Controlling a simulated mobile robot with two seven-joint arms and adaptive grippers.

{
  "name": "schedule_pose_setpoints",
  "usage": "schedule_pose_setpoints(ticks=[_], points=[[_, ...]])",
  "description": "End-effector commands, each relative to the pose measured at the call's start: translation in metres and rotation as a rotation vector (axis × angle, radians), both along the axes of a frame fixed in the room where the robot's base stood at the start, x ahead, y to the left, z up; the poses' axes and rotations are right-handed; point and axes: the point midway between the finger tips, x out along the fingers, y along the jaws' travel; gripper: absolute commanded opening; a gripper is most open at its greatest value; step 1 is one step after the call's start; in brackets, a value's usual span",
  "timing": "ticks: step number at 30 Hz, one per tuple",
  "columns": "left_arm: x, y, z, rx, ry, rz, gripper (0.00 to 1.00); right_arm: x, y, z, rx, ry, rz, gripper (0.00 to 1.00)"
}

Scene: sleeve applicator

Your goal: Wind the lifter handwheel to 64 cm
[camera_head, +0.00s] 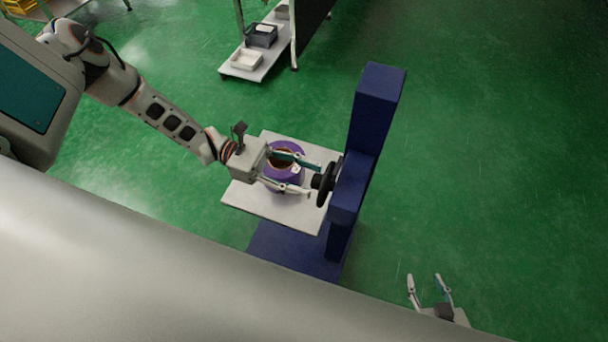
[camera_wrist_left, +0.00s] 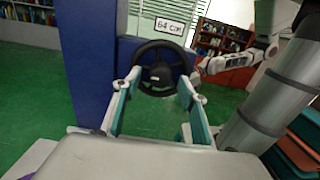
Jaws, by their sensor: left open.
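The black handwheel (camera_head: 325,184) sits on the side of the lifter's blue column (camera_head: 374,120). My right gripper (camera_head: 427,277) is open and empty at the lower right, well apart from the lifter.
The lifter's pale platform (camera_head: 260,207) carries a purple roll (camera_head: 271,180), partly hidden under my left gripper. The lifter's blue base (camera_head: 290,251) stands on the green floor. A trolley (camera_head: 240,72) with boxes stands at the back. The floor right of the column is clear.

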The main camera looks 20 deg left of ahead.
Motion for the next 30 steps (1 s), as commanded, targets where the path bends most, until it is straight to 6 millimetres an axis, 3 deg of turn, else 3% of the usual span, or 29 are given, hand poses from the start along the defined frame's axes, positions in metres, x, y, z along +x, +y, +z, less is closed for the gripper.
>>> schedule_pose_setpoints(ticks=[5, 19, 24, 30], points=[[0.001, 0.015, -0.001, 0.001, -0.002, 0.005, 0.42, 0.0, -0.001, 0.0, -0.002, 0.001, 0.002, 0.4], [0.004, 0.102, -0.001, -0.003, -0.004, 0.003, 0.42, 0.001, -0.001, 0.0, -0.004, -0.002, 0.003, 0.4], [0.004, 0.117, -0.001, -0.001, -0.002, 0.001, 0.42, 0.001, -0.001, 0.0, -0.004, -0.002, 0.003, 0.4], [0.004, 0.12, 0.0, -0.003, -0.001, 0.0, 0.42, 0.001, -0.001, 0.001, -0.003, -0.003, 0.003, 0.4]])
